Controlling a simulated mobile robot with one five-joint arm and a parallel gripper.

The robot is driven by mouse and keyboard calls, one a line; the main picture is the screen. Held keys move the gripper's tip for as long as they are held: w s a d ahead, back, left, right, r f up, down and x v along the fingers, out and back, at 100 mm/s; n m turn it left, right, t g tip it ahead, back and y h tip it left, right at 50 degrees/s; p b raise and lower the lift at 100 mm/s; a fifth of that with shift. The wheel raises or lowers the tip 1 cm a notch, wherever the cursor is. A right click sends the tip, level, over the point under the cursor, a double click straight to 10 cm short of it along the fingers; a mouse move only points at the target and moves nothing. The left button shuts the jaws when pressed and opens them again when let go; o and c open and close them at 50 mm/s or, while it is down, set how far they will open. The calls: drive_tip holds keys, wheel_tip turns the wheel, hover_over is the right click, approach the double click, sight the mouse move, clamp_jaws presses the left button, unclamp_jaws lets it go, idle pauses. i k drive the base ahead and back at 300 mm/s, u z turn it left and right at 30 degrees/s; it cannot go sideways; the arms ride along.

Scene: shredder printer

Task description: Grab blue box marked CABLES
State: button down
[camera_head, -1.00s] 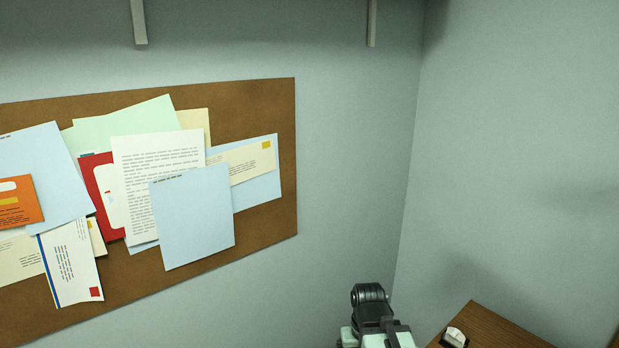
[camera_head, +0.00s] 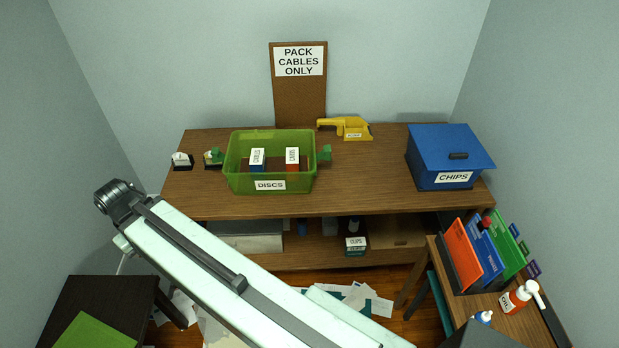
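A small blue box (camera_head: 257,167) stands inside the green bin (camera_head: 270,200), on the left side. Its white upright label appears to read CABLES, in small print. A small red-orange box (camera_head: 292,167) with a similar white label stands to its right in the same bin, apart from it. The bin is marked DISCS and sits on the wooden table (camera_head: 370,190). My arm stretches from the bottom right to a dark joint at the left, in front of and below the bin. My gripper itself does not show, and nothing shows whether it holds anything.
A large blue box (camera_head: 440,160) marked CHIPS stands at the table's right. A sign (camera_head: 299,62) reads PACK CABLES ONLY. A side table (camera_head: 500,310) with folders and bottles is at lower right. The table's middle is clear.

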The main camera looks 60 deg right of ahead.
sight(291, 153)
drive_tip(key=u, duration=0.2)
drive_tip(key=k, duration=0.15)
drive_tip(key=z, duration=1.05)
drive_tip(key=i, duration=1.15)
drive_tip(key=u, duration=0.9)
